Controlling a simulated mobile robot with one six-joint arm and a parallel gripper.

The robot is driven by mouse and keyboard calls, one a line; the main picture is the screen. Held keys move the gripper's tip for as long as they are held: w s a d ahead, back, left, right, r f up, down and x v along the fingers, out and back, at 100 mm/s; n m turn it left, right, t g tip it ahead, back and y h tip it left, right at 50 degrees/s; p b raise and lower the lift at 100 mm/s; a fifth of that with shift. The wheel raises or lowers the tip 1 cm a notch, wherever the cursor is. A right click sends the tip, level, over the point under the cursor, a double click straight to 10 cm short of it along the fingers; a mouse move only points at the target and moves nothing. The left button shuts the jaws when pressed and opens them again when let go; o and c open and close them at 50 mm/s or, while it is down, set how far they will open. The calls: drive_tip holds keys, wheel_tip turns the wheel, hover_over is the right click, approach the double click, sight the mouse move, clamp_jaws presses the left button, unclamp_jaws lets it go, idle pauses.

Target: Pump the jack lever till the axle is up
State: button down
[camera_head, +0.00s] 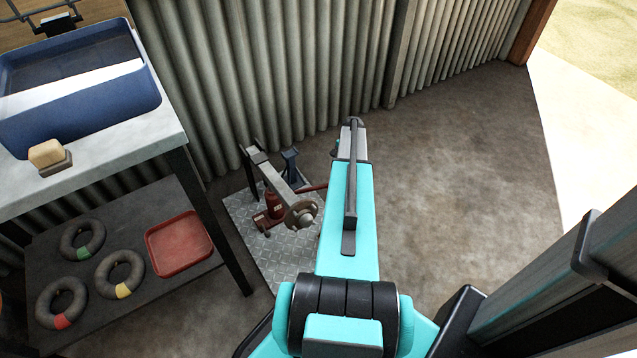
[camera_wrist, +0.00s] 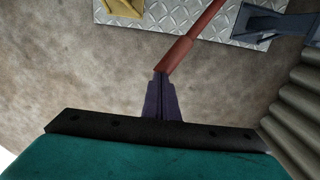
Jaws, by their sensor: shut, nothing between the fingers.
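The red jack (camera_head: 273,206) stands on a checkered metal plate under a grey axle (camera_head: 280,182) with a round hub (camera_head: 301,213). Its red lever (camera_head: 313,188) runs right and passes out of sight behind my arm. In the wrist view, the lever (camera_wrist: 205,20) slants down to a thicker red handle end (camera_wrist: 174,56). My gripper (camera_wrist: 162,78) is shut and empty, its dark fingertips at the handle's lower end. I cannot tell whether they touch it. The head view does not clearly show the fingers. I cannot tell if the jack's head touches the axle.
A blue-grey stand (camera_head: 290,166) is behind the axle on the metal plate (camera_head: 283,258). A workbench (camera_head: 100,172) with a blue basin (camera_head: 85,80) is at left; its lower shelf holds rings and a red tray (camera_head: 180,243). Corrugated walls rise behind. The floor right of my arm is clear.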

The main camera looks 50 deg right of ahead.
drive_tip(key=shift+r+p, duration=0.7)
drive_tip(key=shift+r, duration=0.8)
drive_tip(key=shift+f, duration=0.2)
drive_tip(key=shift+f+b, duration=1.35)
drive_tip(key=shift+f, duration=2.9)
drive_tip(key=shift+r, duration=0.2)
drive_tip(key=shift+r+p, duration=2.5)
drive_tip(key=shift+r, duration=1.75)
drive_tip(key=shift+f, duration=0.15)
